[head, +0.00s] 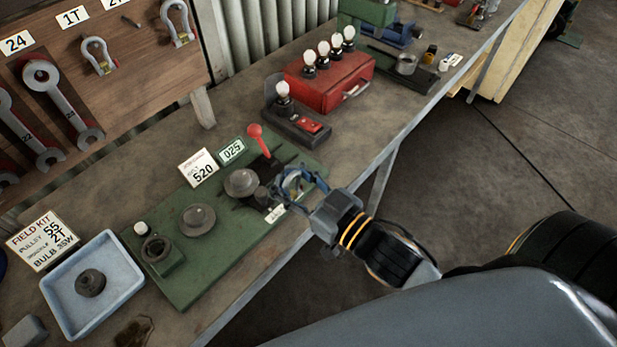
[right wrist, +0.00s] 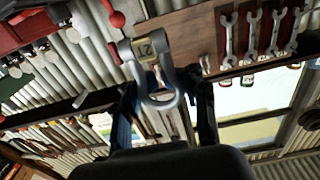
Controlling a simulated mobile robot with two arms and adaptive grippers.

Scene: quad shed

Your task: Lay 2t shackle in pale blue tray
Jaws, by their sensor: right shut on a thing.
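The grey metal shackle (right wrist: 168,92) is between the fingers of my right gripper (head: 300,192), which is shut on it. In the right wrist view its curved bow lies between the dark fingers, and a small tag with partly readable marking shows on it. In the head view the shackle (head: 291,184) is small and partly hidden by the fingers, over the right end of the green board. The pale blue tray (head: 113,261) is at the lower left, with a dark round pulley in it. My left gripper is not in view.
The green board (head: 215,262) carries round metal fixtures and a red-knobbed lever (head: 255,133) between my right gripper and the tray. A field kit card (head: 43,240) stands behind the tray. A red box (head: 325,82) with bulbs stands farther back. Other shackles (head: 98,56) hang on the wooden panel.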

